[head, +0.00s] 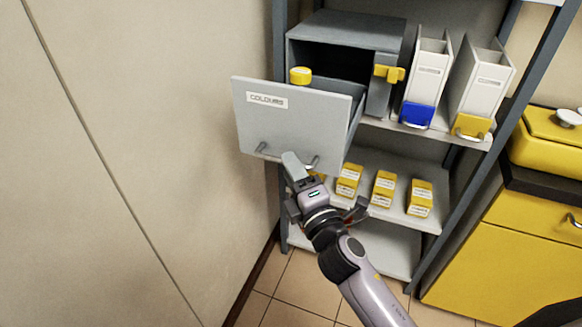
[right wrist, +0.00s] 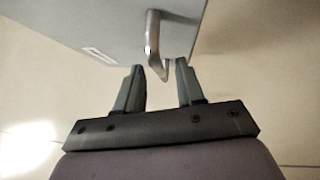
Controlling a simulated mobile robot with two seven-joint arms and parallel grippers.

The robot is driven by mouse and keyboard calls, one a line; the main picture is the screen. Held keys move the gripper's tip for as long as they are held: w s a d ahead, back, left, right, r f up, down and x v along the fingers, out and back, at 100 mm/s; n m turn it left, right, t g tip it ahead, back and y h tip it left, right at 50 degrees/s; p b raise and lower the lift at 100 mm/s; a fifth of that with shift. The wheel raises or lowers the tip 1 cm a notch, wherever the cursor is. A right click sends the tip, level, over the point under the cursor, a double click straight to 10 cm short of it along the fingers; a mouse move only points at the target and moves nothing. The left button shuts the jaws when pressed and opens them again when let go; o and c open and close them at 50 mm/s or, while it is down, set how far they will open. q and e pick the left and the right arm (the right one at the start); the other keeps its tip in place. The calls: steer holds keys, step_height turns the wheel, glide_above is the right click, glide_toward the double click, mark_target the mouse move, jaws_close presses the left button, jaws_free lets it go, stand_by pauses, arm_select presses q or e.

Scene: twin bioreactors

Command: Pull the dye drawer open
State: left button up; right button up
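The grey dye drawer (head: 290,122), with a white label reading like "COLOURS", stands pulled well out of its grey cabinet (head: 350,30) on the shelf. Its bar handle (head: 262,147) is on the lower part of the front, partly hidden by my right gripper (head: 296,160). In the right wrist view, the handle (right wrist: 153,38) comes down to the fingertips of my right gripper (right wrist: 158,70). The fingers are apart, with the handle's lower end in the gap and space beside it. A yellow-capped item (head: 300,75) shows just behind the drawer front. My left gripper is not in view.
A yellow latch-like part (head: 389,73) is on the cabinet's right side. Two white holders (head: 428,70) stand to its right. Several yellow boxes (head: 384,188) sit on the shelf below. A yellow cabinet (head: 510,250) is at right; a wall (head: 130,150) is at left.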

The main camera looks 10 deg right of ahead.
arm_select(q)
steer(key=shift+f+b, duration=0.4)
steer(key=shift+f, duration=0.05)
arm_select(e)
steer(key=v, duration=0.6)
steer(key=shift+s+f, duration=0.1)
steer(key=shift+f, duration=0.05)
arm_select(q)
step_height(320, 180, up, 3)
steer(key=p, duration=0.3)
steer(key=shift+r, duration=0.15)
arm_select(e)
steer(key=s+d+f+m+g, duration=0.4)
steer(key=s+f+m, duration=0.4)
steer(key=f+m, duration=0.1)
steer(key=s+d+f+m+g+h, duration=0.1)
steer(key=s+d+f+m+g, duration=0.3)
steer(key=s+f+m, duration=0.5)
steer(key=shift+f+m+g+h, duration=0.3)
steer(key=shift+f+m, duration=0.5)
steer(key=shift+f, duration=0.2)
steer(key=shift+s+d+r, duration=0.1)
steer(key=shift+d, duration=0.05)
